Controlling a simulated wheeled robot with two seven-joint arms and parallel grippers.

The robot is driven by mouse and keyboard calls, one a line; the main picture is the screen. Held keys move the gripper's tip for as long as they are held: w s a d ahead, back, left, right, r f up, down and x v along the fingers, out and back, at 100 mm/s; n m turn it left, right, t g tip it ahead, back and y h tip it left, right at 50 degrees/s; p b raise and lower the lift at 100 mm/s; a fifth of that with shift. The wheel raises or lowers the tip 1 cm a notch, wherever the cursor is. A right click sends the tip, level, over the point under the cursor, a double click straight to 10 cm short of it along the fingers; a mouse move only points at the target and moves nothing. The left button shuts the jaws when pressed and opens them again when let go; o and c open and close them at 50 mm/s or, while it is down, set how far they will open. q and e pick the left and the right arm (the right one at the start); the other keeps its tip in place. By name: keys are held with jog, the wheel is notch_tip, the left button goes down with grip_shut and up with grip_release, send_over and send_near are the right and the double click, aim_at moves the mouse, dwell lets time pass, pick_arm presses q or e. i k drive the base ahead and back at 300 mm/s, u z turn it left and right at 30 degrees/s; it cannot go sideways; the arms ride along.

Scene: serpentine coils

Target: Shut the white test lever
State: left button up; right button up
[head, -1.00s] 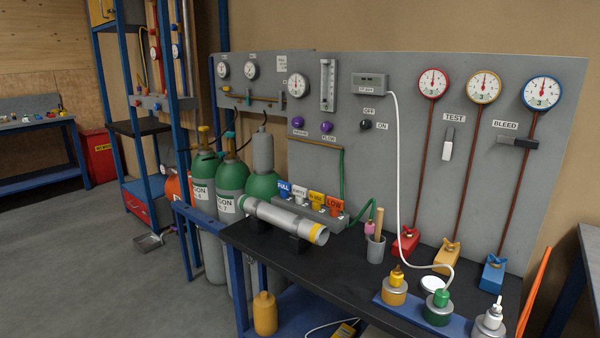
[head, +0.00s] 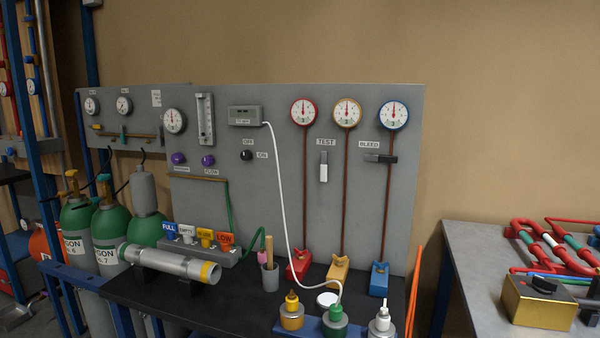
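The white test lever (head: 323,172) is on the grey panel (head: 260,210) in the head view, under the TEST label (head: 326,142). It stands vertical, with its white handle pointing down from a dark grey upper part. To its right, a dark BLEED lever (head: 380,158) lies horizontal under the BLEED label (head: 369,144). Neither of my grippers shows in the view.
Below the panel is a black bench (head: 200,295) with a metal cylinder (head: 172,262), a cup (head: 269,277) and capped bottles (head: 335,318) at its front. Green gas cylinders (head: 108,230) stand at the left. A grey table (head: 460,260) with red pipe coils (head: 560,245) stands at the right.

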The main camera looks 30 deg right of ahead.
aim_at(324, 166)
jog(key=u, duration=0.95)
jog(key=k, duration=1)
jog(key=z, duration=1)
jog(key=i, duration=0.5)
jog(key=u, duration=0.05)
